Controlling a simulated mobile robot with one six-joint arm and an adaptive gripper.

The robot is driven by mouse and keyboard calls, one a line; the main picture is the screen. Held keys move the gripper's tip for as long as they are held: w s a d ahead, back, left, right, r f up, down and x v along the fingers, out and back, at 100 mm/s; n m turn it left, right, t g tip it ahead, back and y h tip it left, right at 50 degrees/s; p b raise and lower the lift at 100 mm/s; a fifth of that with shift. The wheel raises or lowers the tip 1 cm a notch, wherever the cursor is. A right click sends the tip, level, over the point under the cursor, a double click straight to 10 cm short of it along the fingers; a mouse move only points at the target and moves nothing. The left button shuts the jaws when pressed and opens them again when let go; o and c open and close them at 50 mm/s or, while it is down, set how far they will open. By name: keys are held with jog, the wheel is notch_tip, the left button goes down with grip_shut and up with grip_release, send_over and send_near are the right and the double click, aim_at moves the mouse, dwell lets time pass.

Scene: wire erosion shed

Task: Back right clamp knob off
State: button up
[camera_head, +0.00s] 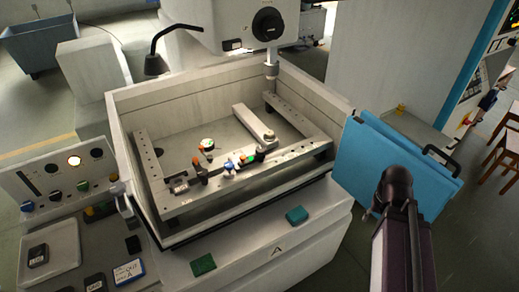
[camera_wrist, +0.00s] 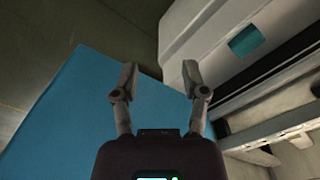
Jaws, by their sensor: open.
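In the head view, the wire machine's open tank (camera_head: 185,98) holds a metal frame (camera_head: 160,196). A pale clamp bar (camera_head: 250,122) lies across the frame's back right, with a rounded grey end; whether that is its knob I cannot tell. Small orange-topped parts (camera_head: 198,168) and a green-and-orange part (camera_head: 247,159) sit near the front rail. My gripper (camera_wrist: 159,70) is open and empty in the wrist view, over a blue panel. In the head view its fingers are hidden behind my dark wrist, right of the tank and well apart from the clamps.
The blue panel (camera_head: 365,165) with a dark handle stands right of the tank. A machine head (camera_head: 271,70) hangs over the tank's back. A lamp (camera_head: 156,65) leans over the back left. Green pads (camera_head: 203,264) lie on the front ledge. A control panel (camera_head: 68,180) stands left.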

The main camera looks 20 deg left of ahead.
jog(key=o, duration=0.4)
jog(key=shift+o, duration=0.5)
jog(key=shift+w+a+f, duration=0.15)
jog(key=m+t+y+b, duration=0.4)
jog(key=m+y+b, duration=1.4)
jog(key=m, duration=0.3)
send_near(261, 149)
jog(key=shift+v, duration=1.85)
jog(key=shift+w+a+f+n, duration=0.1)
jog(key=shift+w+n, duration=0.05)
jog(key=shift+n, duration=0.15)
jog(key=x, duration=1.3)
jog(key=shift+a+f, duration=0.25)
jog(key=shift+a, duration=0.1)
